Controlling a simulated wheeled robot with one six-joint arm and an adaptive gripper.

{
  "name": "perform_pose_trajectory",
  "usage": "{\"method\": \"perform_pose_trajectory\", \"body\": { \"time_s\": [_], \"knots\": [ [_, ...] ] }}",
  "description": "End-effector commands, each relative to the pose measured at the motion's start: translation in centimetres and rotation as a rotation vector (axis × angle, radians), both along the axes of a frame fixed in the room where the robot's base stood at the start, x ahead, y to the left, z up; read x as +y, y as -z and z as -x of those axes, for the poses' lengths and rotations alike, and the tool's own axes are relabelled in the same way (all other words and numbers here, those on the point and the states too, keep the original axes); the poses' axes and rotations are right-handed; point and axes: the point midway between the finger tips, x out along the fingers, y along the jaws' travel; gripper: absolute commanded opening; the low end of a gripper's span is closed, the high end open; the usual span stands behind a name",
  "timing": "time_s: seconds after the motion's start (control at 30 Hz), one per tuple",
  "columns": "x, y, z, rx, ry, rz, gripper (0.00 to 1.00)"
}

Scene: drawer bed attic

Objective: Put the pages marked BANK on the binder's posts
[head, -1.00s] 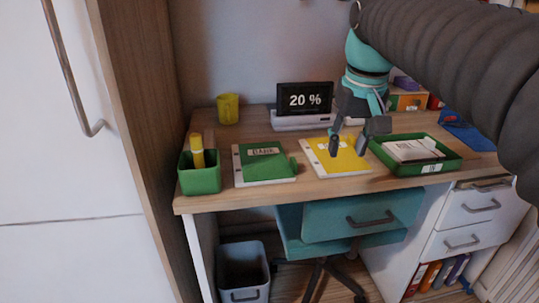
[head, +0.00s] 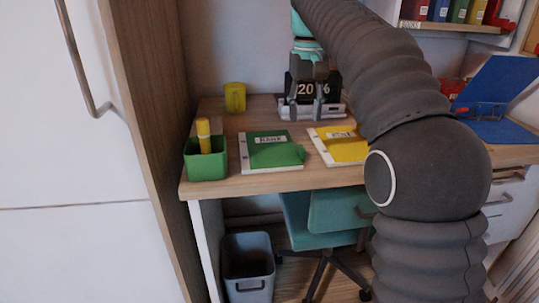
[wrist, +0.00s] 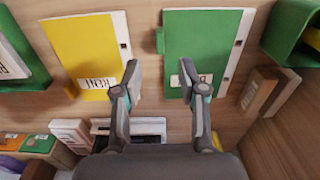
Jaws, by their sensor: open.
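The green BANK pages (head: 270,155) lie flat on the desk at the left, with a white punched edge and a side tab. They also show in the wrist view (wrist: 203,45), their label partly behind a fingertip. My gripper (wrist: 160,78) is open and empty. It is above the desk, near the label ends of the green pages and the yellow RENT pages (wrist: 88,50).
A green cup (head: 206,165) holding a yellow object stands left of the BANK pages. A yellow mug (head: 235,97) stands behind. My arm covers the right-middle of the desk. A teal chair (head: 335,212) and a grey bin (head: 248,268) are below.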

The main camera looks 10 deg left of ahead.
Motion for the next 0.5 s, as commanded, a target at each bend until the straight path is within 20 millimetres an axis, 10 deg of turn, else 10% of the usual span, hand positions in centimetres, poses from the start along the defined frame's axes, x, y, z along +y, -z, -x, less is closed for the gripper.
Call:
{"method": "perform_pose_trajectory", "body": {
  "time_s": [0.5],
  "knots": [
    [0.0, 5.6, 0.0, 0.0, 0.0, 0.0, 0.42]
  ]
}}
